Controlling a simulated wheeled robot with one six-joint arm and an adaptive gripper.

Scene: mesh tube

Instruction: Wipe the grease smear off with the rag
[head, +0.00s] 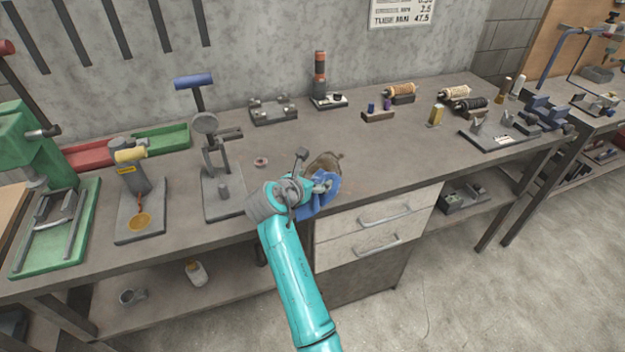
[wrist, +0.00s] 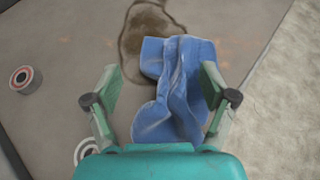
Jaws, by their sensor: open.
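The blue rag (head: 318,201) lies bunched on the workbench near its front edge, with a raised fold along its middle. In the wrist view the rag (wrist: 178,90) sits between the two fingers of my gripper (wrist: 160,98), which are apart on either side of it. My gripper (head: 318,187) is open above the rag; the head view hides most of this behind my arm. The brown grease smear (wrist: 150,35) is on the bench just beyond the rag, and the rag covers or borders its near edge. The smear also shows in the head view (head: 325,162).
A small round part (wrist: 25,79) lies left of the rag, and a pale ring (wrist: 86,151) is near my left finger. A grey press stand (head: 222,190) stands left of my arm. The bench front edge is close on the right in the wrist view. Bench right of the smear is clear.

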